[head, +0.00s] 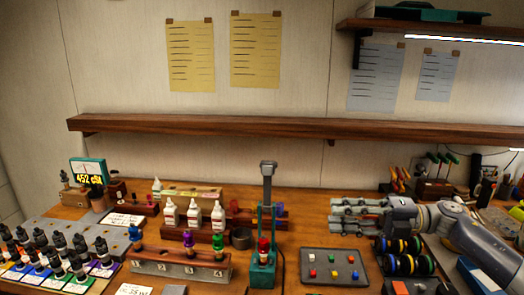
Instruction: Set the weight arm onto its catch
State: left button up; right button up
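A teal stand (263,268) stands on the bench near the middle of the head view, with a red piece (263,246) low at its front. A dark upright arm with a grey block (267,168) at its top rises from the stand; I take this as the weight arm. It looks about vertical. I cannot make out the catch. My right gripper (335,215) is to the right of the stand, pointing left, well apart from it. Its fingers look spread, with nothing visible between them. My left gripper is not in view.
A grey tray (321,281) with small coloured pieces lies right of the stand. A numbered wooden rack (180,266) and white bottles (194,214) stand to its left. Dark wheels (402,265) sit below my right gripper. A wooden shelf (300,129) crosses the wall above.

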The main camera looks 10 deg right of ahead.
aim_at(267, 168)
jog(key=i, duration=0.9)
